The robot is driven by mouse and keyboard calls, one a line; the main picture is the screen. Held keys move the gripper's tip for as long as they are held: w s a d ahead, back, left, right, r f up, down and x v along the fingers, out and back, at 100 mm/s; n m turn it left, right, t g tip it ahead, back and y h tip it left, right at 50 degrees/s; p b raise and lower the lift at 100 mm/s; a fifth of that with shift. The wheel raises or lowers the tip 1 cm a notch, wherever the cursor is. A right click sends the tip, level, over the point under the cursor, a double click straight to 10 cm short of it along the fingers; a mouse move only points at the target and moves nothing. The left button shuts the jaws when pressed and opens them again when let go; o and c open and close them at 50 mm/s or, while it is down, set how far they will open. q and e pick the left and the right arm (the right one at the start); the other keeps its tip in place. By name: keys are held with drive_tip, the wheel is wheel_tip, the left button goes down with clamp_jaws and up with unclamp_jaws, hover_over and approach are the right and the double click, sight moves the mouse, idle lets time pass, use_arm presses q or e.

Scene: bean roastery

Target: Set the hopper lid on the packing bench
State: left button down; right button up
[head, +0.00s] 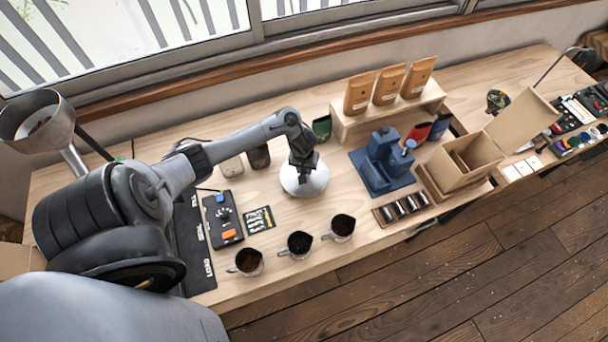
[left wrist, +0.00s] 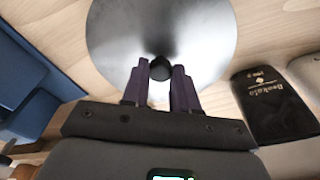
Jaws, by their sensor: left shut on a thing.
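The hopper lid (head: 304,187) is a pale, shiny metal disc over the middle of the wooden packing bench (head: 260,182). It also shows in the left wrist view (left wrist: 200,35), with a small black knob at its centre. My left gripper (head: 303,160) comes from above and is shut on that knob. In the left wrist view its dark fingers (left wrist: 160,78) close around the knob. The lid is at or just above the bench top; I cannot tell whether it touches. The metal hopper (head: 62,125) stands at the far left. My right gripper is not in view.
Three cups of dark grounds (head: 300,243) stand along the front edge. A blue machine (head: 380,165) is right of the lid, below a riser (head: 390,112) with three brown bags. An open carton (head: 465,155) is further right.

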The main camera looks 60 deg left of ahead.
use_arm(q)
drive_tip(key=shift+f+b, duration=0.65)
drive_tip(key=shift+f, duration=1.35)
drive_tip(key=shift+f, duration=0.1)
drive_tip(key=c, duration=0.9)
unclamp_jaws()
drive_tip(key=shift+o, duration=0.2)
wheel_tip(320, 180, up, 12)
drive_tip(key=d+p, duration=0.1)
drive_tip(key=p, duration=0.4)
drive_tip(key=s+d+m+t, duration=0.25)
drive_tip(key=d+m, duration=0.45)
drive_tip(key=d, duration=0.9)
drive_tip(key=s+d+r+m+h, duration=0.1)
drive_tip(key=s+d+r+m, duration=0.3)
drive_tip(key=s+d+r, duration=0.5)
wheel_tip(320, 180, up, 2)
drive_tip(key=shift+s+r+m, duration=0.1)
drive_tip(key=shift+s+m, duration=0.3)
drive_tip(key=shift+s, duration=0.45)
